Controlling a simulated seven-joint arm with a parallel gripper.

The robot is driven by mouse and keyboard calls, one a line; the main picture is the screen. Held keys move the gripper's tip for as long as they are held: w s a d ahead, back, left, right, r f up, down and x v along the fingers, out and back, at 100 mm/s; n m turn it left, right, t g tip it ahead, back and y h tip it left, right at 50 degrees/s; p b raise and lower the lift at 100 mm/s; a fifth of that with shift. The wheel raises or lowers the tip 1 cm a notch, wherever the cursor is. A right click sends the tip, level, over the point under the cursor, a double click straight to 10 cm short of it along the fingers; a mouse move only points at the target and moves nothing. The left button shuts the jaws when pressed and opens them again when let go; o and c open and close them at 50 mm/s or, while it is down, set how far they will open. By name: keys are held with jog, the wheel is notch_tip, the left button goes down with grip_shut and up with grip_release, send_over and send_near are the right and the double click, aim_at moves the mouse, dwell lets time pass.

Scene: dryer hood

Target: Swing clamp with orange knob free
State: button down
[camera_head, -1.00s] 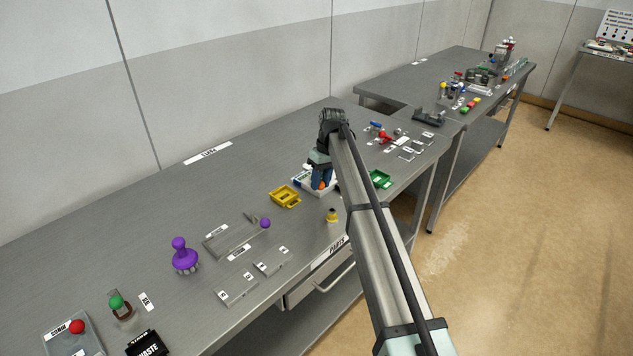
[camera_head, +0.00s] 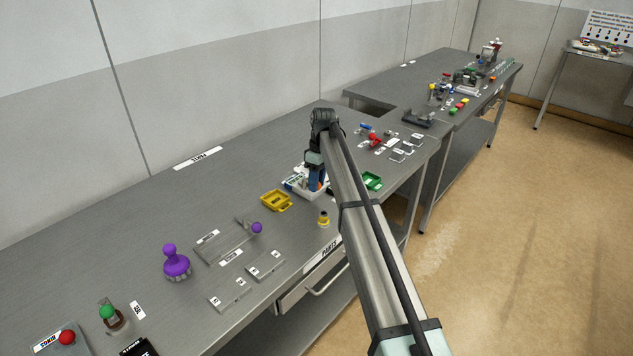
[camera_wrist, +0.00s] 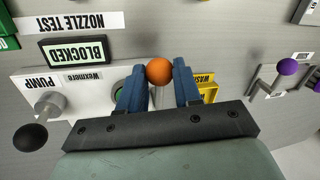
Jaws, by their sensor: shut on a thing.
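The orange knob (camera_wrist: 159,71) of the clamp shows in the wrist view between my blue fingertips, which touch it on both sides. My gripper (camera_wrist: 160,78) is shut on the knob. In the head view my gripper (camera_head: 316,182) points down over a white fixture (camera_head: 292,184) on the table, and the knob is hard to make out there. In the wrist view a green ring shows partly behind the left finger.
In the wrist view a black-knobbed lever (camera_wrist: 30,137) stands left on the PUMP plate, near the BLOCKED sign (camera_wrist: 78,51). A yellow tray (camera_wrist: 208,90) lies just right of my fingers. A purple-knobbed clamp (camera_wrist: 288,67) is farther right. A green tray (camera_head: 372,181) lies beside the fixture.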

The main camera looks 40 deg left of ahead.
jog(key=shift+w, duration=0.1)
jog(key=c, duration=0.8)
grip_release()
jog(key=r, duration=0.4)
jog(key=w+r, duration=0.1)
jog(key=r, duration=0.4)
jog(key=w+r, duration=0.1)
jog(key=r, duration=0.3)
jog(key=shift+w+a+r, duration=0.25)
jog(key=shift+a+r, duration=0.05)
jog(key=shift+d, duration=0.1)
